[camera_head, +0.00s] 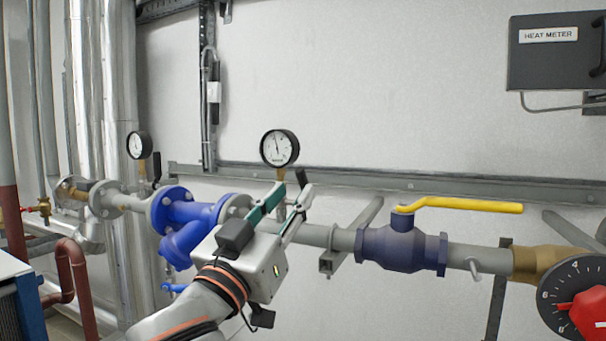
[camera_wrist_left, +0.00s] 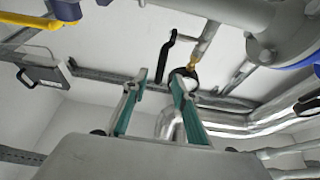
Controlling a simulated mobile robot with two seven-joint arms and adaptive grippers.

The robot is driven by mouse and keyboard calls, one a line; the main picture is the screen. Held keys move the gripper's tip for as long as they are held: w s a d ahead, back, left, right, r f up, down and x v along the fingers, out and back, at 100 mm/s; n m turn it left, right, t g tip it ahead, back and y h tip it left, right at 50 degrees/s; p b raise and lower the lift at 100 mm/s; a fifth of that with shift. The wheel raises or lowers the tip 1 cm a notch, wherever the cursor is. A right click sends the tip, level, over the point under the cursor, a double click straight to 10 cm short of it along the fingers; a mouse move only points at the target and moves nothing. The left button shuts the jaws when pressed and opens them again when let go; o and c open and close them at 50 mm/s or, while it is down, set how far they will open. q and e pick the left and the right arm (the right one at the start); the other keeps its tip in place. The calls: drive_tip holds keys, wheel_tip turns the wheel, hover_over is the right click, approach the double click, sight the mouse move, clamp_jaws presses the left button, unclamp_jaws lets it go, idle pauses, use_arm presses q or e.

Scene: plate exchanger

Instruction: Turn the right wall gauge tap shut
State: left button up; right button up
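The right wall gauge (camera_head: 279,148) has a round white dial with a black rim and stands above the pipe. Its black tap handle (camera_head: 301,178) shows just below and right of the dial, close to my left fingertips. My left gripper (camera_head: 290,189) is open, its two green-and-grey fingers apart below the gauge. I see nothing held, and cannot tell whether the fingers touch the handle. My right gripper is not in view.
A second gauge (camera_head: 139,145) with a black tap handle stands further left. A blue flanged fitting (camera_head: 180,213) is left of my gripper. A blue valve with a yellow lever (camera_head: 460,205) and a dial with a red knob (camera_head: 585,310) are to the right.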

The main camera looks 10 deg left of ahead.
sight(300, 183)
use_arm(q)
drive_tip(key=p+x, duration=0.1)
drive_tip(key=x, duration=0.5)
clamp_jaws()
